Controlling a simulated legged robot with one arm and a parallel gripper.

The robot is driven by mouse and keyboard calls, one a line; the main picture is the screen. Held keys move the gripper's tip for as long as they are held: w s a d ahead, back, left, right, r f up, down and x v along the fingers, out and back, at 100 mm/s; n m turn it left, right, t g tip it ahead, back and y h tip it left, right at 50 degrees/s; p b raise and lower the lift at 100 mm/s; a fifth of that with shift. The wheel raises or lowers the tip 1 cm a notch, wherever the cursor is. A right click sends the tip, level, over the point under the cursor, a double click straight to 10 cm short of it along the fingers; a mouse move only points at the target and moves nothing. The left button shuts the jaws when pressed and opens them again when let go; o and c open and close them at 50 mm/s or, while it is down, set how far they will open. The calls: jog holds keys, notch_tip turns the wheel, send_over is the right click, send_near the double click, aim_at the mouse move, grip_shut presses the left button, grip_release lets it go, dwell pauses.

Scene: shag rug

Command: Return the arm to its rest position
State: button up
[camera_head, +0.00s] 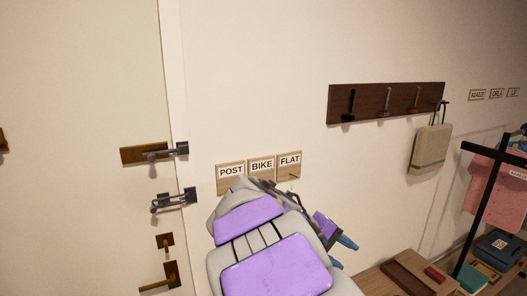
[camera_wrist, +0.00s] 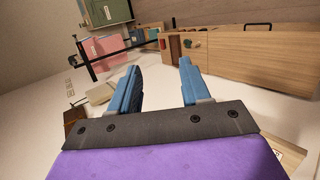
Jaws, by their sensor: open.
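My arm, with purple and grey panels, rises from the bottom middle of the head view and reaches toward the right. My gripper (camera_head: 341,252) shows there only as blue fingertips, partly hidden behind the arm. In the wrist view my gripper (camera_wrist: 160,68) has its two blue fingers well apart, with nothing between them. It appears clear of the wall and the furniture; the exact distance cannot be told.
A door (camera_head: 80,90) with brass fittings stands left. Label plaques POST, BIKE and FLAT (camera_head: 262,168) are behind my arm. A dark hook rail (camera_head: 388,97) holds a bag (camera_head: 430,147). A black rack (camera_head: 484,195) and a wooden bench (camera_head: 378,283) stand right.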

jog(key=s+d+f+m+g+y, duration=0.1)
jog(key=s+d+f+g+y, duration=0.15)
jog(key=s, duration=0.55)
jog(key=s+d+f+m+g+y, duration=0.1)
jog(key=s+d+f+y, duration=0.15)
jog(key=s, duration=0.45)
jog(key=s+a+f+m+y, duration=0.1)
jog(key=s+a+f+y, duration=0.1)
jog(key=s, duration=0.6)
jog(key=s+a+f+m+y, duration=0.1)
jog(key=s+a+f+y, duration=0.2)
jog(key=s+a+f, duration=0.2)
jog(key=s, duration=0.3)
jog(key=shift+s+a+f, duration=0.3)
jog(key=shift+s+a, duration=0.1)
